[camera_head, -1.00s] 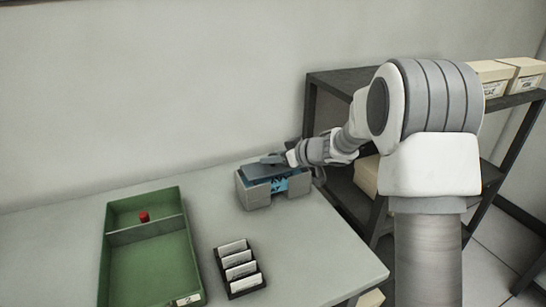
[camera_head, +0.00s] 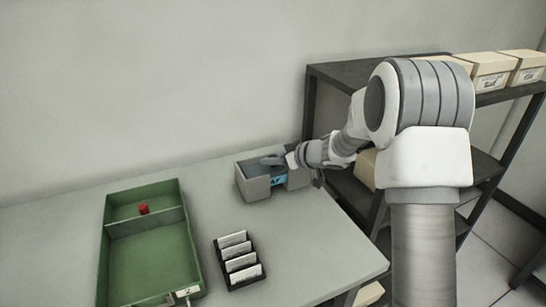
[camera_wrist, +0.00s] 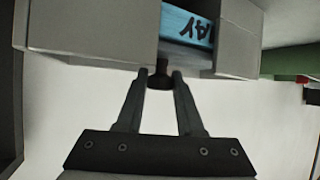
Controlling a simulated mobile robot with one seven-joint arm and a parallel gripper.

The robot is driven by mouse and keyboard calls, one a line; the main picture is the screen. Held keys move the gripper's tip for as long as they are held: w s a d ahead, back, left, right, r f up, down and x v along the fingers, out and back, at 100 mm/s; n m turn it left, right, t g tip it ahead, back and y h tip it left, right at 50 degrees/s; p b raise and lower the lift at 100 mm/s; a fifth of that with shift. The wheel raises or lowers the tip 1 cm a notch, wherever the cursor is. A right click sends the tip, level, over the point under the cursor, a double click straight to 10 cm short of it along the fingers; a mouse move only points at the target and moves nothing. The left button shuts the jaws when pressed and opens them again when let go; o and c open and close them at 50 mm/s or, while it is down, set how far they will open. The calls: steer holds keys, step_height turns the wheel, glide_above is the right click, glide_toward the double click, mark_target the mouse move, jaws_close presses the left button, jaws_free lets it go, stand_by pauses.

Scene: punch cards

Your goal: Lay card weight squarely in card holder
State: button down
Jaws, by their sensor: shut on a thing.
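The card holder (camera_head: 254,188) is a grey open box at the table's back right edge. Blue cards (camera_head: 279,181) show through the gap in its front, and one bears dark lettering in the wrist view (camera_wrist: 178,24). My gripper (camera_head: 287,160) is at the holder's top, its fingers (camera_wrist: 161,78) shut on the small dark knob of the card weight (camera_wrist: 159,74). The weight's plate is low between the holder's walls, over the cards. It is mostly hidden, and I cannot tell whether it lies fully flat or touches the cards.
A green divided tray (camera_head: 150,270) with a red piece (camera_head: 143,209) is at the left. A black rack of white cards (camera_head: 239,262) stands in front of the holder. A dark shelf (camera_head: 335,76) with boxes stands at the right. The table between is clear.

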steer(key=shift+r, duration=0.1)
steer(key=shift+c, duration=2.3)
jaws_free()
steer(key=p+v, duration=0.3)
steer(key=v, duration=1.4)
steer(key=shift+s+p, duration=0.25)
steer(key=shift+p, duration=0.05)
steer(key=shift+d, duration=0.1)
